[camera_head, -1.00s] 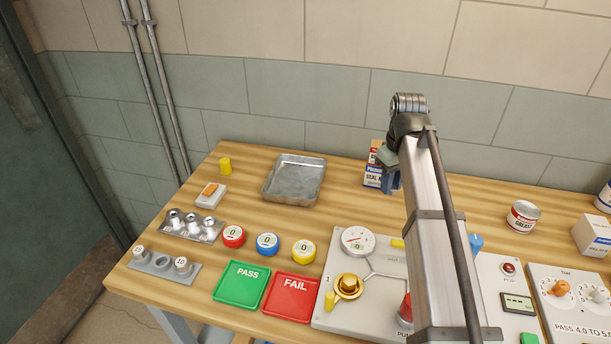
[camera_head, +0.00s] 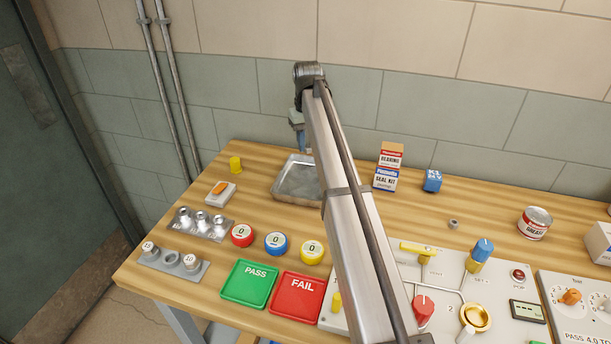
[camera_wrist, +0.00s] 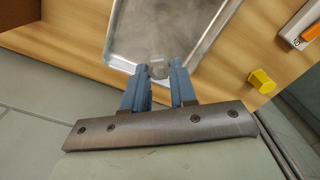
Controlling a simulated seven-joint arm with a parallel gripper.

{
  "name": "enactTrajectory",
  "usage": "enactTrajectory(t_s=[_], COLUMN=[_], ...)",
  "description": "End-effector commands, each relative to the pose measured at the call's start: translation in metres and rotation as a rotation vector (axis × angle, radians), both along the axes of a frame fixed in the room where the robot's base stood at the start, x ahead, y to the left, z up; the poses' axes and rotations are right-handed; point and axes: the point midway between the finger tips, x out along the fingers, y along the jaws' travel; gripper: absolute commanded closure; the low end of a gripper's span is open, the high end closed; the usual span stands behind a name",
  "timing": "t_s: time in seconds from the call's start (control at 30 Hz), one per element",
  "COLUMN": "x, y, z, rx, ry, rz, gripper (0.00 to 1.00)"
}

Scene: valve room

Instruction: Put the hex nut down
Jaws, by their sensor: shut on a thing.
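My gripper (camera_wrist: 158,75) is shut on a small grey hex nut (camera_wrist: 158,70), which shows between the blue fingertips in the wrist view. In the head view my gripper (camera_head: 302,146) is at the back edge of the metal tray (camera_head: 283,184), partly hidden by my arm. The wrist view shows the fingertips and nut over the bare inside of the tray (camera_wrist: 195,18), near one edge. The height of the nut above the tray floor is hard to tell. The nut is hidden in the head view.
A yellow piece (camera_head: 235,163) and a white block with an orange top (camera_head: 220,192) stand left of the tray. The wall is close behind.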

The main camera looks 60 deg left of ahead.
Motion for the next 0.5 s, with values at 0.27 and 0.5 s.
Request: enactTrajectory(t_s=[0.27, 0.5], x=[0.0, 0.0], y=[-0.001, -0.002], z=[-0.004, -0.034], rx=[0.006, 0.004], ry=[-0.002, -0.001], rz=[-0.116, -0.122], gripper=[1.0, 1.0])
